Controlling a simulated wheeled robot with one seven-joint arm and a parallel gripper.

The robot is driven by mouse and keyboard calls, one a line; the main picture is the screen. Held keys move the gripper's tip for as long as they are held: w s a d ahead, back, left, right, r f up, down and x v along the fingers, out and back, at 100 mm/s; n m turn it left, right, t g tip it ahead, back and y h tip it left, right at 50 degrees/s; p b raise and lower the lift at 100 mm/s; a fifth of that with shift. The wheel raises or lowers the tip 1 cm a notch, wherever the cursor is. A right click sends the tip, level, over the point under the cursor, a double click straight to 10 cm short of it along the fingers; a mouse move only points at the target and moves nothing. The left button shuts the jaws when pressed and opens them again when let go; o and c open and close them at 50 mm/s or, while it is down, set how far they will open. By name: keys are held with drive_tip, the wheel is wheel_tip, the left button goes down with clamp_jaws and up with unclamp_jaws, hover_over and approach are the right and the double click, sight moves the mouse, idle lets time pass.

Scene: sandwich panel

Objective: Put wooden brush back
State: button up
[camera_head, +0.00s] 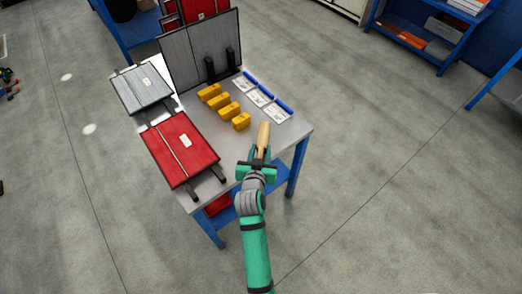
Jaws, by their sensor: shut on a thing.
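The wooden brush (263,134) shows as a tan, elongated piece at the end of my arm, over the near right part of the table. My gripper (260,160) is shut on the brush's near end, and the brush points away from me. The gripper hides the part of the brush between its fingers. I cannot tell whether the brush touches the tabletop or is held just above it.
The metal table (283,144) has blue legs. On it are a red panel (195,158), a grey panel (135,92), an upright dark panel (190,60), several yellow blocks (219,103) and blue markers (267,91) with white cards. Floor is clear at right.

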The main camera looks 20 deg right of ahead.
drive_tip(key=shift+f, duration=0.45)
drive_tip(key=o, duration=1.3)
drive_tip(key=v, duration=1.1)
drive_tip(key=shift+w+r, duration=0.1)
drive_tip(key=s+a+f+n+y, duration=0.2)
drive_tip(key=s+a+f, duration=0.1)
drive_tip(key=s+a, duration=0.3)
drive_tip(key=s+a+r+n+t+y, duration=0.1)
drive_tip(key=s+a+r, duration=0.1)
drive_tip(key=s, duration=0.5)
drive_tip(key=s+a+r+n+t+y, duration=0.1)
drive_tip(key=s, duration=0.7)
drive_tip(key=s+a+r+n+t+y, duration=0.1)
drive_tip(key=s+a+r, duration=0.1)
drive_tip(key=s, duration=0.5)
drive_tip(key=shift+s+a+r+y, duration=0.3)
drive_tip(key=shift+a+y, duration=0.1)
